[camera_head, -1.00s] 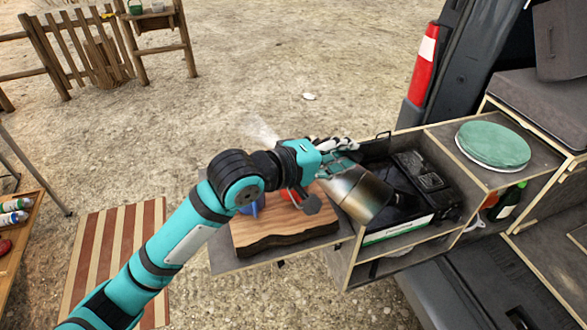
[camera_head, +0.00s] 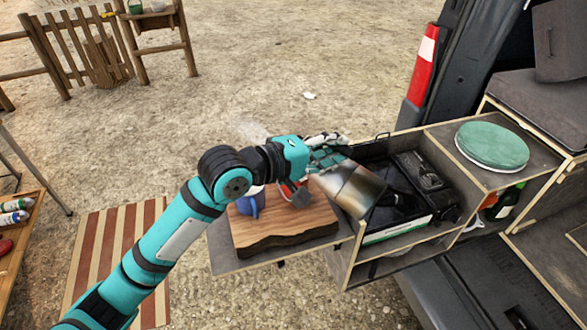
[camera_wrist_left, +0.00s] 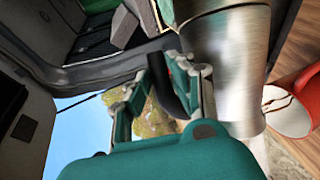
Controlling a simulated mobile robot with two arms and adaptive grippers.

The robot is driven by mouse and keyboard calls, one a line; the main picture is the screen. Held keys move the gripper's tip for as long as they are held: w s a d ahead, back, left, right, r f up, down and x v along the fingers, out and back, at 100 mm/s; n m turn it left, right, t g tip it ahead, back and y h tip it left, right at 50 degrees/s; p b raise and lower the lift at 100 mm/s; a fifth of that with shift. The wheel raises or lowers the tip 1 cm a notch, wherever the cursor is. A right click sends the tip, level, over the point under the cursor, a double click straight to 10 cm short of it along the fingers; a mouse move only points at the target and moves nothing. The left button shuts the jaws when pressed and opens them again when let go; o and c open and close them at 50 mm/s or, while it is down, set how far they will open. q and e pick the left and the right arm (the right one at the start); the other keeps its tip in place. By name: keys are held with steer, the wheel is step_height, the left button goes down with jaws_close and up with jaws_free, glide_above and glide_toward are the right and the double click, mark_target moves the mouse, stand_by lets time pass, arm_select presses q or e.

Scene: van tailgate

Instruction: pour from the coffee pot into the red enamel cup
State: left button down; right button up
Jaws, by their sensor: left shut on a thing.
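My left gripper (camera_head: 325,152) is shut on the dark handle (camera_wrist_left: 166,88) of the coffee pot. The metal coffee pot (camera_head: 356,192) is held tilted above the right edge of the wooden board. In the left wrist view its shiny body (camera_wrist_left: 238,70) fills the upper middle. The red enamel cup (camera_head: 296,192) is on the board, partly hidden behind my arm. In the left wrist view the red cup (camera_wrist_left: 311,84) is at the right edge, beside the pot, its pale inside showing with a thin brown line across it. Whether coffee is flowing I cannot tell. My right gripper is not in view.
A blue cup (camera_head: 252,202) stands on the wooden board (camera_head: 270,238), left of the red cup. A black camp stove (camera_head: 425,180) sits in the tailgate drawer to the right. A round green lid (camera_head: 492,144) lies on the box farther right.

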arm_select(q)
steer(key=shift+w+a+r, duration=0.15)
steer(key=shift+r, duration=0.15)
steer(key=shift+w+a+r+p, duration=0.2)
steer(key=shift+w+a+p, duration=0.05)
steer(key=shift+a+p, duration=0.1)
steer(key=shift+w+a+r+n+h+p, duration=0.3)
steer(key=shift+a+n+h, duration=0.1)
steer(key=shift+n, duration=0.2)
stand_by(0.3)
